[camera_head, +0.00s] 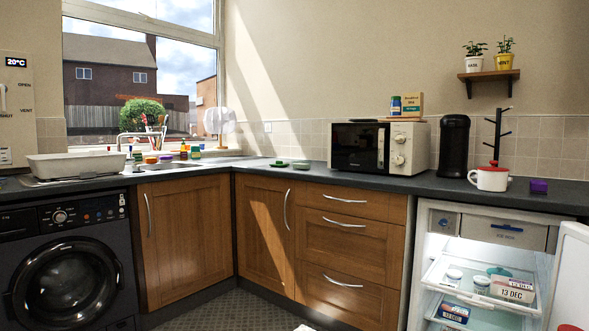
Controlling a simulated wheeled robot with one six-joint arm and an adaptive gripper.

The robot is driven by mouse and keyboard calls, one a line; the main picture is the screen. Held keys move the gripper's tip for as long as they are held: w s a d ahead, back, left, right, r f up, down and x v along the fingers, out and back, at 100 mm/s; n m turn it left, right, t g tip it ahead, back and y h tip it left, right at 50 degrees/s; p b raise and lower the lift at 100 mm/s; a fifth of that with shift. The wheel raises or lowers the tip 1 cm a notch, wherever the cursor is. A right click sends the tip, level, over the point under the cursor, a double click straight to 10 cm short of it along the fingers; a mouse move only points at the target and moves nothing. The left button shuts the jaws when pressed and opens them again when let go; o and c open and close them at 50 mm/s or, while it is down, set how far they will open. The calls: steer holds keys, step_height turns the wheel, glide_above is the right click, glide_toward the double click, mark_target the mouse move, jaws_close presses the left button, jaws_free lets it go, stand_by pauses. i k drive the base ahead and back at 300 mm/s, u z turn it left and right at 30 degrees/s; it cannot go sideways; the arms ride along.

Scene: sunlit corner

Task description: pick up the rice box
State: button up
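No box that I can read as rice shows in the head view. A box with small, unclear print (413,103) stands on top of the microwave, beside a blue jar (396,105). In the open fridge, a box labelled 13 DEC (513,290) sits on the upper glass shelf. A smaller box with a blue label (454,313) lies lower down. I cannot tell which of these, if any, is the rice box.
The microwave (362,147), a black appliance (454,147), a red-lidded white mug (490,179) and a purple tub (538,186) stand on the dark counter. The fridge door (572,280) stands open at right. Floor (235,315) shows before the cabinets.

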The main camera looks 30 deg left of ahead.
mark_target(303, 164)
steer(key=u, duration=0.7)
steer(key=i, duration=0.75)
steer(key=u, duration=1.15)
steer(key=i, duration=1.1)
steer(key=z, duration=0.45)
steer(key=i, duration=1.15)
steer(key=z, duration=0.8)
